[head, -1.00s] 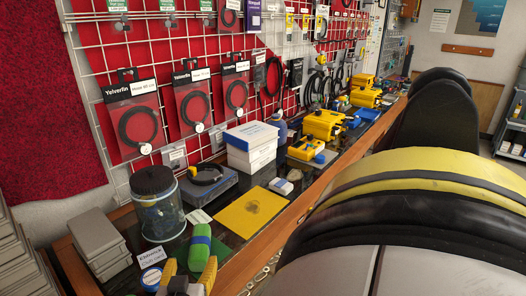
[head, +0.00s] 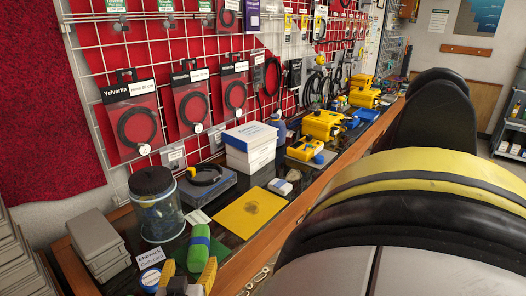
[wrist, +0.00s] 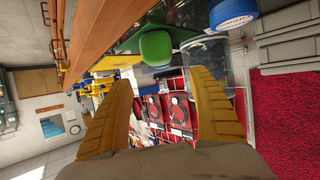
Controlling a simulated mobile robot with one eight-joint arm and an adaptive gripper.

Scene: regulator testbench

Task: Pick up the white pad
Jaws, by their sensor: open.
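A small white block-like piece with some blue (head: 280,186) lies on the dark bench top, right of the yellow sheet; it may be the white pad, but I cannot tell for sure. My gripper (head: 188,276) shows at the bottom of the head view, its yellow fingers apart and empty, well nearer than the white piece. In the wrist view my gripper (wrist: 160,85) is open with nothing between the fingers. I cannot pick out the white piece in the wrist view.
A green roll (head: 199,247), a lidded jar (head: 157,208), a white card (head: 151,257) and a round blue-and-white tin (head: 150,280) crowd the near bench. The yellow sheet (head: 243,217) lies flat beyond them. White boxes (head: 250,147) and a yellow device (head: 305,148) stand farther back.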

